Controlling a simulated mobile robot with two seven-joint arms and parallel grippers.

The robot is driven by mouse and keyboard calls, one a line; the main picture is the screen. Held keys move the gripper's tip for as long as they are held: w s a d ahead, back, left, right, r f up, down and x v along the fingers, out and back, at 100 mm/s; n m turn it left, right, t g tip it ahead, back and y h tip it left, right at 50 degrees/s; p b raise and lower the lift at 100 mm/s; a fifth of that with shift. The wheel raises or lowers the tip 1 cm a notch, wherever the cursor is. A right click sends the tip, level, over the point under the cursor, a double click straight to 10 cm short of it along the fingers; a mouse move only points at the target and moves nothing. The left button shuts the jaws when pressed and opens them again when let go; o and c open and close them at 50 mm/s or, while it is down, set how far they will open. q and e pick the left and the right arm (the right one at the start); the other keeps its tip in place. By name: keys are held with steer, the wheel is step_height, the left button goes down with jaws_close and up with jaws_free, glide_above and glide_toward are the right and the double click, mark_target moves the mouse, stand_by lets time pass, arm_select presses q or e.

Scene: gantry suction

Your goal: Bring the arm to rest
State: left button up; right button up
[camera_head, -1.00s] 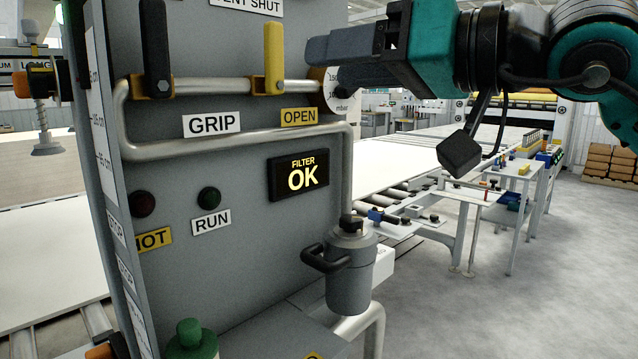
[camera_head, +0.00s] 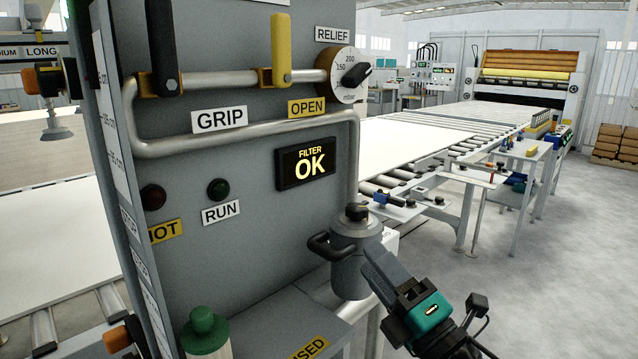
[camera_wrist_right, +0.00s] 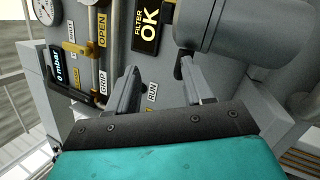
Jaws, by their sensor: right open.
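My right gripper (camera_head: 382,268) is low at the right of the grey control panel (camera_head: 262,230), just right of the grey filter canister (camera_head: 350,262) with its black handle. In the right wrist view its two fingers (camera_wrist_right: 160,88) stand apart with nothing between them. The canister also shows large at the upper right of the wrist view (camera_wrist_right: 230,35). I cannot tell whether a finger touches the canister. My left gripper is not in view.
The panel carries a black lever (camera_head: 163,45), a yellow lever (camera_head: 281,50), a relief dial (camera_head: 348,74) and a lit display reading FILTER OK (camera_head: 306,164). A green-capped part (camera_head: 205,332) stands at the lower left. A roller conveyor (camera_head: 440,140) runs behind.

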steer(key=s+d+f+m+g+h, duration=0.2)
steer(key=s+d+f+m+h, duration=0.1)
steer(key=s+f+m, duration=0.3)
steer(key=s+d+f+m+g+h+p, duration=0.1)
steer(key=s+d+f+m+g+h, duration=0.2)
steer(key=s+f+m, duration=0.3)
steer(key=s+d+f+m+g+h, duration=0.2)
steer(key=s+f+m, duration=0.4)
steer(key=f+m, duration=0.7)
step_height(320, 180, down, 8)
steer(key=d+h, duration=0.1)
steer(key=h, duration=0.1)
steer(key=shift+s+r+m+g+h, duration=0.25)
steer(key=shift+s+m+g+h, duration=0.05)
steer(key=shift+g, duration=0.1)
steer(key=shift+d, duration=0.1)
steer(key=shift+c, duration=0.2)
